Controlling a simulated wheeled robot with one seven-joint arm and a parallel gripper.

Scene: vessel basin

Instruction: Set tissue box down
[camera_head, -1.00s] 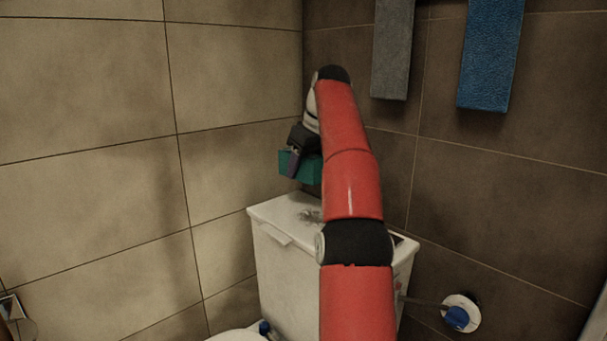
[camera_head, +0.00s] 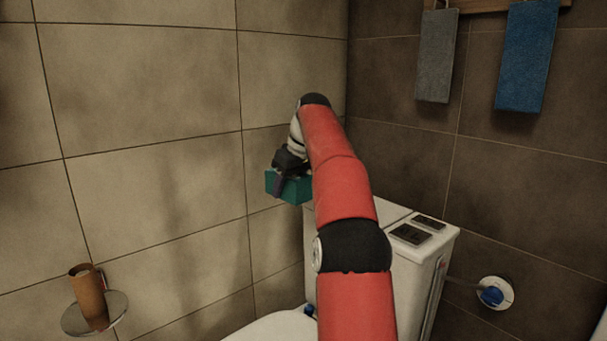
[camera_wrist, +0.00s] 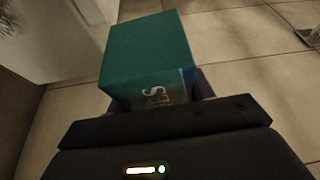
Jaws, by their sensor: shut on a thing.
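The tissue box is a small teal-green box (camera_head: 297,191) held up in the air in the head view, to the left of the white toilet tank (camera_head: 424,218). My gripper (camera_head: 281,184) is shut on it. In the wrist view the teal box (camera_wrist: 146,50) sits in front of the dark gripper body, with white lettering on its near side. Tiled surface shows beyond the box in the wrist view. My red arm hides part of the tank and its lid.
A round shelf (camera_head: 74,322) with a brown cup (camera_head: 89,295) is on the left wall. A grey towel (camera_head: 436,55) and a blue towel (camera_head: 526,55) hang on the right wall. A blue-centred round fitting (camera_head: 491,295) is low on the right wall. The toilet seat (camera_head: 275,328) shows at the bottom.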

